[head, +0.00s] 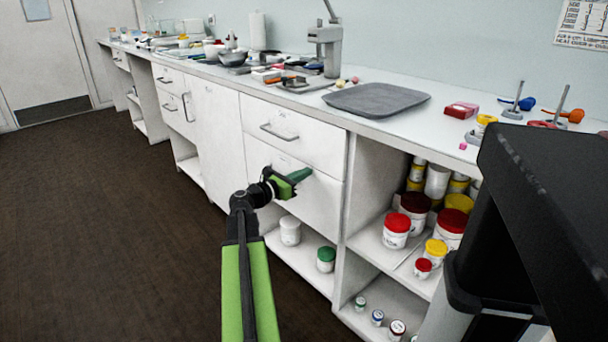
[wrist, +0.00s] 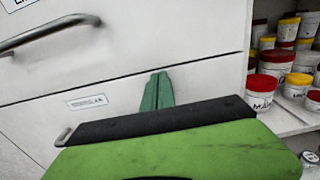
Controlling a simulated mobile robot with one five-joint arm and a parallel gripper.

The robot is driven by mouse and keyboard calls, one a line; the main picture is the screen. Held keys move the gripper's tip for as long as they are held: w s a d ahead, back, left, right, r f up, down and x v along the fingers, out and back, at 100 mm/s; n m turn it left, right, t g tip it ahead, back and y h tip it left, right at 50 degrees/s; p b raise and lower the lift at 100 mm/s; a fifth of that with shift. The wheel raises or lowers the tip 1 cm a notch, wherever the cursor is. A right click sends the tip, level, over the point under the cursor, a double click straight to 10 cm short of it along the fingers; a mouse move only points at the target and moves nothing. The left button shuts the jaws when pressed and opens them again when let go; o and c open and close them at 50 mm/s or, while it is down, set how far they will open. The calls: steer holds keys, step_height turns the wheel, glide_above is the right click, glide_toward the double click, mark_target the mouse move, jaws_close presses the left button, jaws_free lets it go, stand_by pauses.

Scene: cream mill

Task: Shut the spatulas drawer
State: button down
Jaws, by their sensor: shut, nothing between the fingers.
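Two white drawers sit one above the other in the cabinet. The upper drawer (head: 300,142) has a grey bar handle, which also shows in the wrist view (wrist: 45,35). The lower drawer (head: 318,205) has a small label (wrist: 87,102) too blurred to read, so I cannot tell which drawer is the spatulas one. Both fronts look about flush with the cabinet. My gripper (head: 300,175) is shut and empty in front of the lower drawer; its green fingertips (wrist: 157,92) point at the front. I cannot tell if they touch it. My gripper hides most of the lower handle (wrist: 63,136).
An open shelf to the right holds several jars with red and yellow lids (head: 397,230). White and green-lidded jars (head: 326,260) stand below the drawers. A grey tray (head: 376,99) lies on the counter above. The dark floor (head: 110,230) at left is clear.

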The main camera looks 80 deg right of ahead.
steer(key=v, duration=1.3)
steer(key=shift+a, duration=0.2)
steer(key=shift+f, duration=0.1)
